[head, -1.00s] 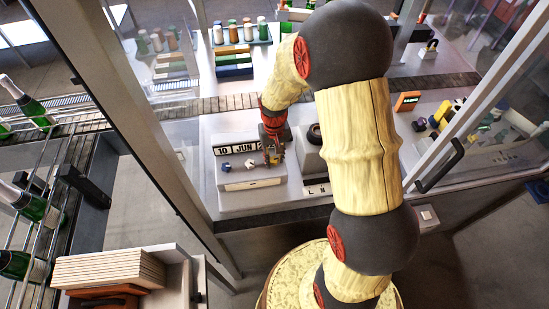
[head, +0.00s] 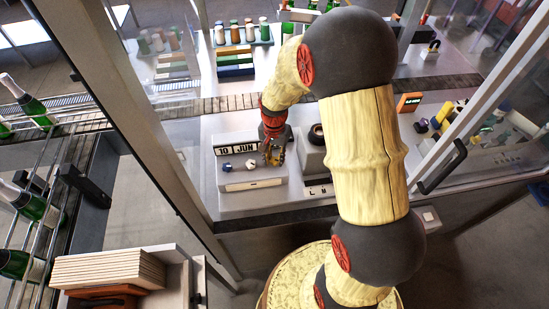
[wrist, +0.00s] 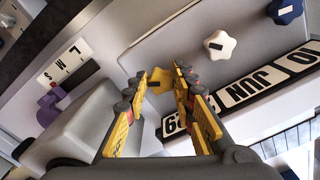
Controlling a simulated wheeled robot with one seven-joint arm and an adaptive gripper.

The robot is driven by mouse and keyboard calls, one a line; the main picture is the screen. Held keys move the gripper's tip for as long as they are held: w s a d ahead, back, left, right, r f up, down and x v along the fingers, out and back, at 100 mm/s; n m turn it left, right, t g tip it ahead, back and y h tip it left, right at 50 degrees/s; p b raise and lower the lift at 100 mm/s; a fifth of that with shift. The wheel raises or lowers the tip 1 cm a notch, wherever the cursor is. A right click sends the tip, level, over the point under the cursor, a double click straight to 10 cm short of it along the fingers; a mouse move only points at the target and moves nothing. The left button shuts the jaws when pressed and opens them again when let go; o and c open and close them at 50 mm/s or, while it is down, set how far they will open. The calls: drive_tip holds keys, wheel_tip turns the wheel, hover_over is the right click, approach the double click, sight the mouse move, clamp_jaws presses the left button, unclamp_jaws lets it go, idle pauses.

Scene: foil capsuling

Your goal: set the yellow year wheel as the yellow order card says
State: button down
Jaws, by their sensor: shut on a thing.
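The yellow year wheel (wrist: 157,80), a star-shaped knob, sits on the grey date unit (head: 232,202) between the fingertips of my gripper (wrist: 161,76). The gripper is shut on it; it also shows in the head view (head: 274,155). The year window (wrist: 176,124) is partly covered by a finger in the wrist view; its digits look like 29, but I cannot read them surely. The day window (head: 224,150) reads 10 and the month window (head: 246,147) reads JUN. I cannot make out a yellow order card in either view.
A white star knob (wrist: 220,45) and a blue star knob (wrist: 285,11) sit beside the yellow one. A lettered size scale (wrist: 66,62) with a purple lever (wrist: 49,106) is close on the other side. Glass panels and metal posts (head: 150,100) frame the station.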

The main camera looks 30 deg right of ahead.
sight(274, 161)
idle(0.4)
drive_tip(key=c, duration=1.6)
unclamp_jaws()
drive_tip(key=shift+o, duration=0.6)
drive_tip(key=shift+r, duration=0.1)
wheel_tip(274, 161, up, 12)
